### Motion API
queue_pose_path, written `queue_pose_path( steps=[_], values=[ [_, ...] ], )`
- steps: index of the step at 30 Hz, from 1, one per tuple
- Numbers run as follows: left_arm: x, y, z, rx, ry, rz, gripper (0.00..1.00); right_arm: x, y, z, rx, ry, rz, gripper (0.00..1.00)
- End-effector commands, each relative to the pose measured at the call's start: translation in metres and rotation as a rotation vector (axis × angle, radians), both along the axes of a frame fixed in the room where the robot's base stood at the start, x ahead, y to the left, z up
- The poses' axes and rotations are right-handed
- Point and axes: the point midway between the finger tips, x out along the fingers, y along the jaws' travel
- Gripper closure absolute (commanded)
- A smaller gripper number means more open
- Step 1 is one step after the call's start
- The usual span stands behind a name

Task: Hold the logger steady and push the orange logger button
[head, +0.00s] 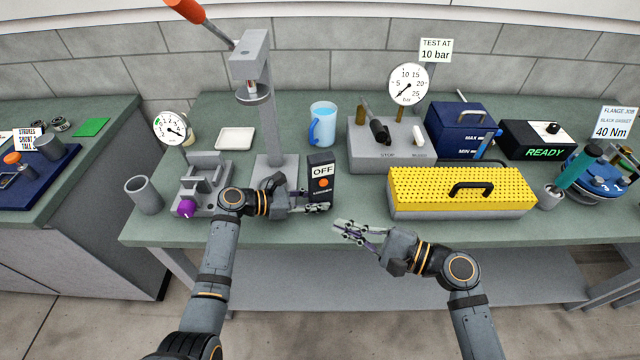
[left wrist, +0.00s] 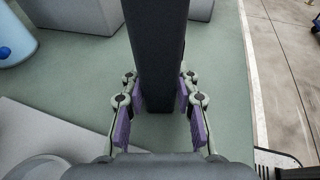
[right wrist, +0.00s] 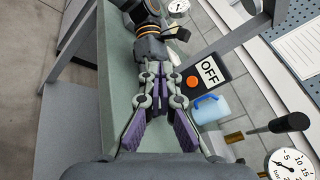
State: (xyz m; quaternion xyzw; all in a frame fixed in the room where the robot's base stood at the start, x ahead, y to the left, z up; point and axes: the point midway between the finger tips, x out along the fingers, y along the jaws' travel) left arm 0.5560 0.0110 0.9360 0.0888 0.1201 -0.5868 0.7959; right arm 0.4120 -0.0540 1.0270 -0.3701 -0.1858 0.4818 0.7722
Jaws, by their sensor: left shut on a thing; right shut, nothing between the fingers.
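The logger (head: 313,190) is an upright dark box on the bench with an OFF display (head: 321,170). Its orange button (head: 323,183) faces the front, below the display. My left gripper (head: 318,201) is shut on the lower part of the logger from the left. In the left wrist view the dark logger body (left wrist: 155,45) stands between the two purple-padded fingers. My right gripper (head: 347,231) is shut and empty, in front of and below the logger, apart from it. In the right wrist view the orange button (right wrist: 192,82) shows beyond and right of my right fingertips (right wrist: 158,75).
A grey press stand (head: 268,120) is behind left of the logger. A blue jug (head: 323,125) and a grey pump unit (head: 385,150) stand behind. A yellow perforated case (head: 460,190) lies to the right. The bench front edge (head: 290,236) is close to my right gripper.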

Motion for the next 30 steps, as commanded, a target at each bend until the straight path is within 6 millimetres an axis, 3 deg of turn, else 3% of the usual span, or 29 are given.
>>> queue_pose_path(
  steps=[5, 19, 30],
  values=[
    [0.0, 0.0, -0.001, 0.002, 0.002, -0.001, 0.88, 0.009, 0.002, -0.001, 0.0, -0.001, -0.002, 1.0],
    [0.0, 0.0, -0.001, 0.001, 0.001, 0.0, 0.88, 0.075, 0.021, -0.001, -0.001, -0.001, -0.001, 1.0],
    [0.0, 0.0, -0.001, 0.002, 0.002, 0.0, 0.88, 0.085, 0.025, -0.001, -0.003, 0.0, 0.0, 1.0]
  ],
)
